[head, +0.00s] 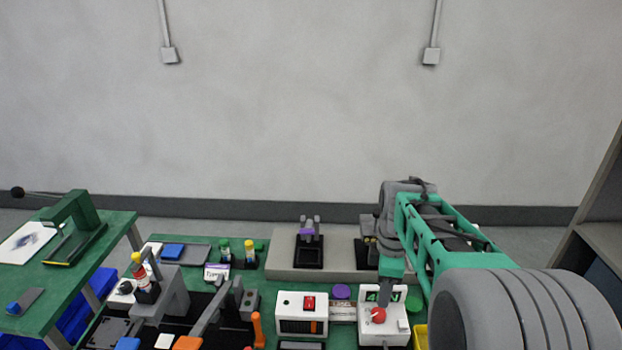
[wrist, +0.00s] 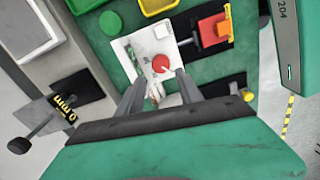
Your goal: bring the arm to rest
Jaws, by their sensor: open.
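My arm (head: 450,235) reaches in from the right of the head view, over the bench, and bends down at its far end. My gripper (wrist: 160,78) is open, and I see nothing held between its fingers. In the wrist view its fingertips point toward a white box with a red round button (wrist: 160,63). This white box (head: 397,336) also shows in the head view, with its red button and a small display, just below the end of my arm. I cannot tell whether the fingers touch it.
A white unit with a red switch (head: 288,325) stands left of the box. A grey ledge (head: 340,262) with black fixtures lies behind. Black fixtures with levers (head: 205,318) crowd the left. A yellow bin (wrist: 155,5) is near the box. A green side table (head: 60,290) stands far left.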

